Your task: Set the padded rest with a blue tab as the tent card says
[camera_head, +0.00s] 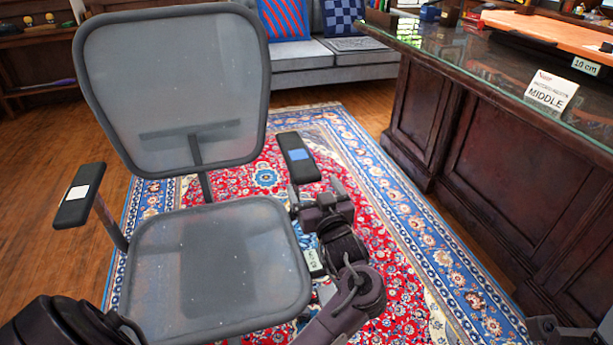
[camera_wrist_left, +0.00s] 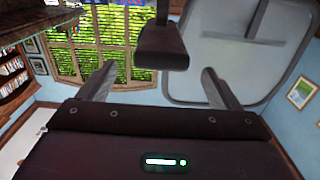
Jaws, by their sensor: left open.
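The padded rest with a blue tab (camera_head: 302,172) is the black armrest on the right side of the grey mesh chair (camera_head: 215,265). My left gripper (camera_head: 315,190) is open just below and in front of this rest. In the left wrist view the rest (camera_wrist_left: 163,48) shows from below, on its dark post, beyond and between the two spread fingers (camera_wrist_left: 158,88). I see no finger closed on it. The tent card (camera_head: 550,93) on the glass-topped desk reads "MIDDLE" in large letters. A dark part at the lower right edge (camera_head: 560,330) may be my right gripper, cut off.
The other armrest (camera_head: 80,195), with a white tab, is on the chair's left. The wooden desk (camera_head: 490,170) stands at right, with a "10 cm" label (camera_head: 587,66) above. A small label (camera_head: 314,262) sits low beside my arm, unreadable. Patterned rug (camera_head: 410,215) is clear between chair and desk.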

